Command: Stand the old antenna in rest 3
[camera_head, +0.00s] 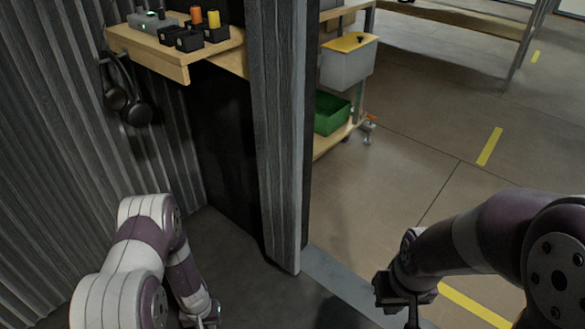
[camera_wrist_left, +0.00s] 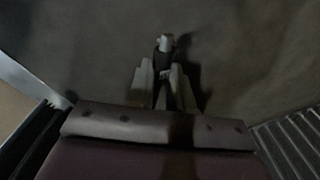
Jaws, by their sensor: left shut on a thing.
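In the left wrist view my left gripper (camera_wrist_left: 163,90) is shut on a slim dark piece with a pale grey end, which looks to be the old antenna (camera_wrist_left: 164,43). Most of it is hidden by the fingers, and it shows end-on over a dark floor. In the head view the left gripper (camera_head: 207,322) is only partly in the picture at the bottom edge. My right gripper (camera_head: 412,312) hangs pointing down at the lower right, cut off by the frame, so its jaw opening cannot be told. No numbered rest shows in either view.
A wooden shelf (camera_head: 150,48) with a grey box (camera_head: 152,22) and several knobbed black blocks is at upper left. Headphones (camera_head: 127,95) hang below. A dark post (camera_head: 279,130) stands mid-picture. Beyond it are a grey bin (camera_head: 346,67) and green crate (camera_head: 331,113). Open floor lies right.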

